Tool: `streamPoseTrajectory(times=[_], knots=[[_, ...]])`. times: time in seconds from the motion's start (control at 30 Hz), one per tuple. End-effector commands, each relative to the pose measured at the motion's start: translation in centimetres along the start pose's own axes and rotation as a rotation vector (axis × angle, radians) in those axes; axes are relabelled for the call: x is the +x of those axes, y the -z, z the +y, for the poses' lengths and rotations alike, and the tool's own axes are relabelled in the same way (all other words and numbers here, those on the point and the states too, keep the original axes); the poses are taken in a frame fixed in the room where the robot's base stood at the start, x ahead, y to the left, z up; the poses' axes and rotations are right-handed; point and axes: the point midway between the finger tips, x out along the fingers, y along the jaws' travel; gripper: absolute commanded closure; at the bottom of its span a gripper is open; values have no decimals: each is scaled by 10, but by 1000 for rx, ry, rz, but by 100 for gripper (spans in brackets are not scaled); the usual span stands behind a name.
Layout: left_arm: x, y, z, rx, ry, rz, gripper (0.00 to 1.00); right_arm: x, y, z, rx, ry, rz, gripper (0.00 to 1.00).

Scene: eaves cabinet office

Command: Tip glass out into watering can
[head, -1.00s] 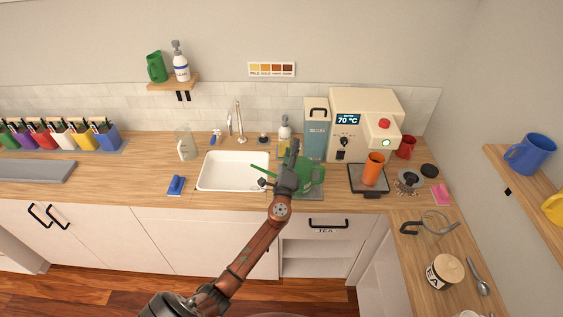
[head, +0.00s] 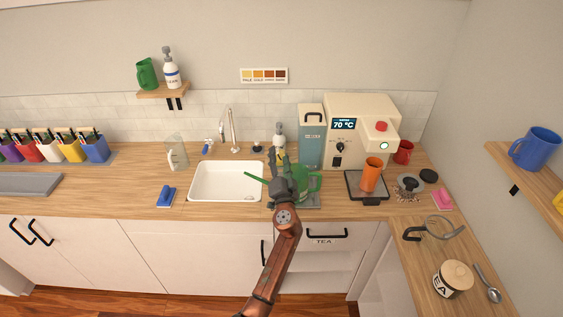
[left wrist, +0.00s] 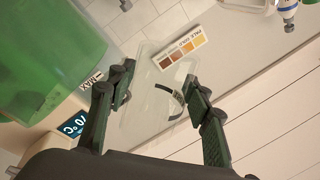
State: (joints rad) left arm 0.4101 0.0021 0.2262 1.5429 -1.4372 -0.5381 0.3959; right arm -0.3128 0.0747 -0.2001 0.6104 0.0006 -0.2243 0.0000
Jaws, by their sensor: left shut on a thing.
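The green watering can (head: 308,184) stands on the counter just right of the sink, its thin spout pointing left. My left gripper (head: 279,168) is in front of it and hides part of it. In the left wrist view my left gripper (left wrist: 160,105) is shut on a clear glass (left wrist: 147,112), which shows faintly between the fingers. The can (left wrist: 50,55) fills the left side of that view, close beside the glass. In the head view the glass is not clear behind the gripper, and I cannot tell whether it holds liquid. My right gripper is not in view.
The white sink (head: 228,182) lies left of the can. A clear jug (head: 177,153) and blue brush (head: 166,196) are further left. Behind and right stand a blue-grey canister (head: 311,147), a cream machine (head: 360,118) and an orange cup (head: 371,175).

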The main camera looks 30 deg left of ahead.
Motion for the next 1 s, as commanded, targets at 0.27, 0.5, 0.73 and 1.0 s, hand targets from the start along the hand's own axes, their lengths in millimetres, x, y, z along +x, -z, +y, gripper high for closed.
streamPoseTrajectory(times=[0.27, 0.5, 0.73, 1.0], knots=[[-1, 4, 6, -335, 2, -82, 87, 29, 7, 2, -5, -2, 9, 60], [-3, 10, 16, -575, 0, -140, 87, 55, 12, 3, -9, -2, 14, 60], [-6, 17, 23, -761, 0, -184, 87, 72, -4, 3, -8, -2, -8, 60], [-6, 20, 25, -842, 1, -205, 87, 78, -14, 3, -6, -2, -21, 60]])
